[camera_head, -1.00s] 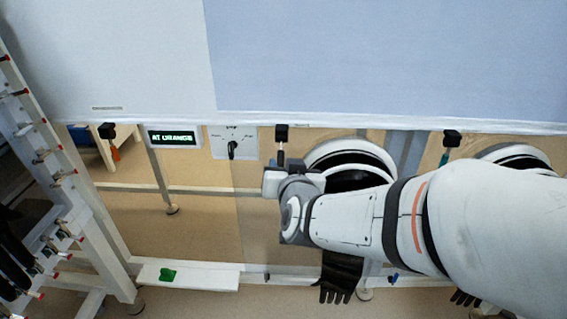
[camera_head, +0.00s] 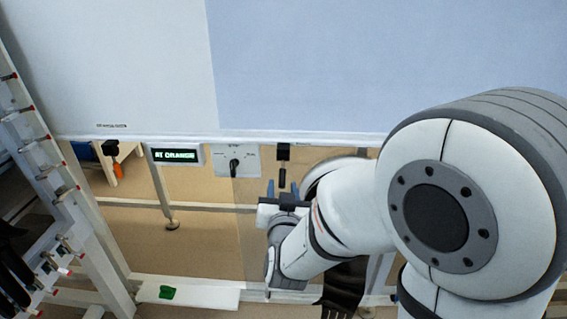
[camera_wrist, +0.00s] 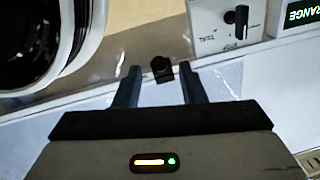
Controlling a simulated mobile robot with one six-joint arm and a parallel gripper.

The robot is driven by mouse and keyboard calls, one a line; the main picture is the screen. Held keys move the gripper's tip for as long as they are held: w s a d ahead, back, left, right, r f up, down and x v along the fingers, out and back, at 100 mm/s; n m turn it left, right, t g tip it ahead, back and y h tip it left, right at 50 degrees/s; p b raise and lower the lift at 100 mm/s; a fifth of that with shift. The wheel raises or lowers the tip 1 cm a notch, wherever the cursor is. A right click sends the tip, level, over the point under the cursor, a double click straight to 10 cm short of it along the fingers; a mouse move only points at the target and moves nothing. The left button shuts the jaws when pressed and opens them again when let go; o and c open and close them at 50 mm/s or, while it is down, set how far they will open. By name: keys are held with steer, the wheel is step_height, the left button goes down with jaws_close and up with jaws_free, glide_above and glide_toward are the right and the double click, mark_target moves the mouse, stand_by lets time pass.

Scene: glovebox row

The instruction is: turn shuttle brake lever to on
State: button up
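My gripper (camera_head: 283,187) is open and empty, its two fingers pointing up at the hood's lower edge. In the wrist view its fingertips (camera_wrist: 160,82) lie either side of a small black block (camera_wrist: 161,66); contact is not visible. The same block (camera_head: 283,151) hangs at the hood edge in the head view, with a dark stem below. Left of it, a white panel (camera_head: 222,154) carries a black lever-like handle (camera_head: 234,165), which also shows in the wrist view (camera_wrist: 241,20).
Another black block (camera_head: 110,147) hangs farther left with an orange piece below. A rack (camera_head: 62,190) with pegs stands at left. A white shelf (camera_head: 205,294) holds a green item (camera_head: 167,292). A black glove (camera_head: 343,287) hangs below my arm.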

mark_target(282, 182)
steer(key=shift+w+r+p, duration=0.25)
steer(key=shift+w+p, duration=0.9)
steer(key=shift+p, duration=1.45)
steer(key=shift+w+f+p, duration=0.15)
steer(key=shift+w+p, duration=0.2)
steer(key=shift+p, duration=0.45)
steer(key=shift+w+a+f+b, duration=0.15)
steer(key=shift+w+b, duration=0.2)
steer(key=shift+w, duration=0.9)
steer(key=shift+c, duration=0.4)
jaws_close()
